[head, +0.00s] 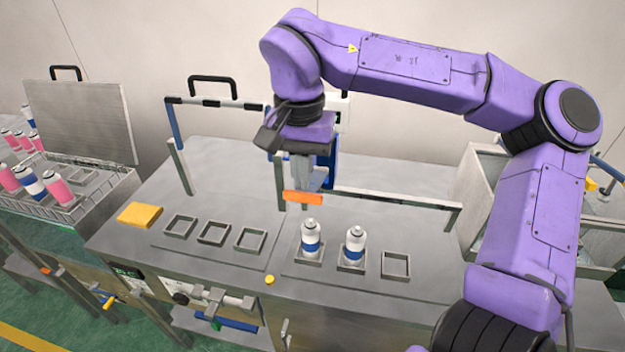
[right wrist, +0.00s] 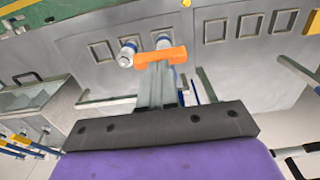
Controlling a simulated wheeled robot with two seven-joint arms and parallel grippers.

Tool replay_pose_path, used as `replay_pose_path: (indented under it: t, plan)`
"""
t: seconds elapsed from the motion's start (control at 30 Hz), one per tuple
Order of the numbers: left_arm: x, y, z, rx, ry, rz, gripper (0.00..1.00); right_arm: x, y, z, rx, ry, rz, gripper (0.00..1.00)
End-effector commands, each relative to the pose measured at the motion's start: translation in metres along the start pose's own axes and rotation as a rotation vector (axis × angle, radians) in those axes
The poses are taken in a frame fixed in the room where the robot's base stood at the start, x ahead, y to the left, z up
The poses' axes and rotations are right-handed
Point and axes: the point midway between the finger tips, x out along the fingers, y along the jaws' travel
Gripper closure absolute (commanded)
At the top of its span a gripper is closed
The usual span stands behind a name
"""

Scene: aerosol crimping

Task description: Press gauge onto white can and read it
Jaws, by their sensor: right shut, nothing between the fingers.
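Two white cans with blue bands stand upright in square holders on the bench's right plate: the left can (head: 310,242) and the right can (head: 354,247). In the right wrist view they are the can at the right (right wrist: 162,42) and the can at the left (right wrist: 126,54). My right gripper (head: 303,197) is shut and empty, pointing down above and just behind the left can, apart from it as far as I can tell. Its orange tips also show in the right wrist view (right wrist: 160,56). I cannot make out a gauge. My left gripper is out of view.
An empty holder (head: 396,265) is right of the cans; three empty holders (head: 214,233) are on the left plate. A yellow block (head: 140,215) and a yellow button (head: 270,280) are on the bench. A wire basket (head: 95,205) holds cans at left. A rail frame stands behind.

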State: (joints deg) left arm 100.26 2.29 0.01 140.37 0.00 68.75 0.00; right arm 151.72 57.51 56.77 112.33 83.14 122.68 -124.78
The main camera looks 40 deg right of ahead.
Motion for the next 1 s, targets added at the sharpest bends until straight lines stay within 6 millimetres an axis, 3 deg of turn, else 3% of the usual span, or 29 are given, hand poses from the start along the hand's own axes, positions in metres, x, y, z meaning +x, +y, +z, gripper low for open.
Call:
replay_pose_path:
  t: [0.27,1.0]
  plan:
    - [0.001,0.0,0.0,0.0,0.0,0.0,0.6,0.002,0.0,0.0,0.0,0.0,0.0,1.0]
    - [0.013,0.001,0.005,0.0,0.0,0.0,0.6,0.03,0.0,0.002,0.0,0.0,0.001,1.0]
